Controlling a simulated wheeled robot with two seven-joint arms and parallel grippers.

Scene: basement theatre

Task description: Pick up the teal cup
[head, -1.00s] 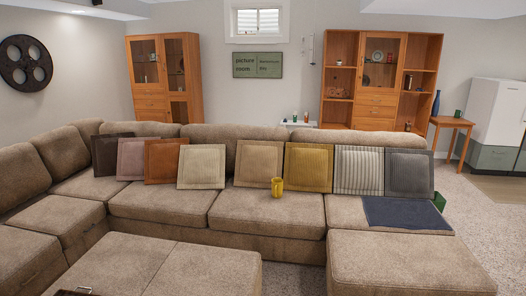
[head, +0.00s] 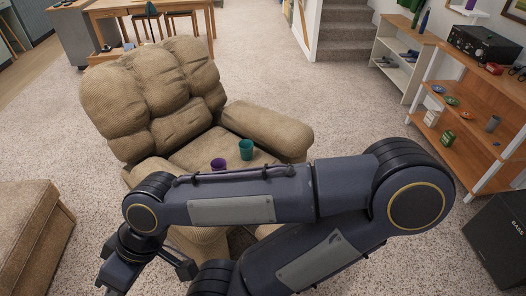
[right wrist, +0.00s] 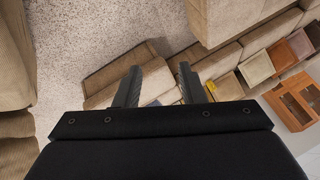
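The teal cup (head: 246,150) stands upright on the seat of the tan armchair (head: 150,100) in the head view, near the armrest on the right. A purple cup (head: 218,164) is just left of it, its lower part hidden behind my right arm. My right arm crosses the lower part of the head view, and its gripper is at the bottom left, apart from the cups. In the right wrist view the right gripper (right wrist: 160,85) has its two fingers wide apart with nothing between them. The teal cup cannot be made out there. My left gripper is not in view.
A wooden shelf (head: 478,150) with small dishes and a black speaker (head: 500,235) stand at the right. A sofa part (head: 30,235) is at the left. A wooden table (head: 135,12) stands behind the armchair. Carpet is clear around the armchair.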

